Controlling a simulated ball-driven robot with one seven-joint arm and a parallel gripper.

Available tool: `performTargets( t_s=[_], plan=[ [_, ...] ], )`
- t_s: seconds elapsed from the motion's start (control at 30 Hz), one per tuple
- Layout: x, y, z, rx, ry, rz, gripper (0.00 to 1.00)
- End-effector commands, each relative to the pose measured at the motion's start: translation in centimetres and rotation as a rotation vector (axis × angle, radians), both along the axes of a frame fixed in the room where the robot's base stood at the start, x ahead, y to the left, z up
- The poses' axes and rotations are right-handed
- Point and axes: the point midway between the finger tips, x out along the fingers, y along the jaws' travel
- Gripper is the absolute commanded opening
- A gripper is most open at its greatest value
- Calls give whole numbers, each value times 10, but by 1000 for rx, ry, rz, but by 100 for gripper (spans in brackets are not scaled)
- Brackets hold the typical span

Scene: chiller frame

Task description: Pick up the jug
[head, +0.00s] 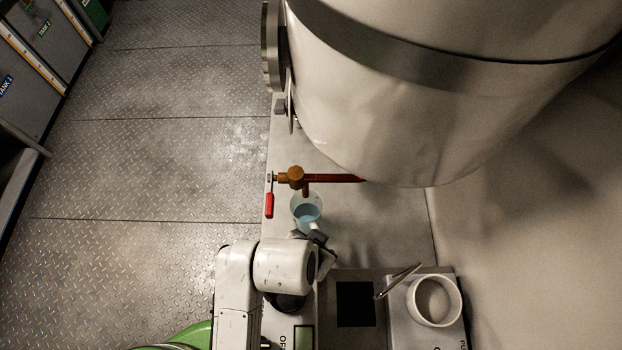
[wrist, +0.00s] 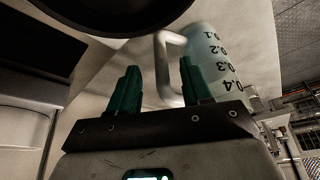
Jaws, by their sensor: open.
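The jug (head: 307,209) is a clear measuring jug with bluish liquid, standing on the grey bench below a brass tap (head: 296,177). In the wrist view the jug (wrist: 217,62) shows dark marks from 0.1 to 0.4, and its pale handle (wrist: 160,58) points to the left. My gripper (wrist: 158,68) is open, with its two green fingers apart and the handle showing between and beyond them. In the head view my gripper (head: 320,240) is just below the jug, partly hidden by my arm. I cannot tell whether a finger touches the handle.
A large white tank (head: 400,120) overhangs the bench. The tap has a red lever (head: 269,205). A white cup (head: 434,299) and a thin metal rod (head: 398,280) are at lower right, beside a black square (head: 356,304). Open metal floor (head: 150,150) lies left.

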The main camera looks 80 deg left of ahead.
Motion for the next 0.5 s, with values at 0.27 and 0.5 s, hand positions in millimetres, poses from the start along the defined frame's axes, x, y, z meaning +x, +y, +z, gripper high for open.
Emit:
performTargets(
  t_s=[0.27, 0.5],
  plan=[
    [9, 13, -32, -1, 0, -1, 48],
    [10, 15, -38, 1, 0, -1, 48]
  ],
)
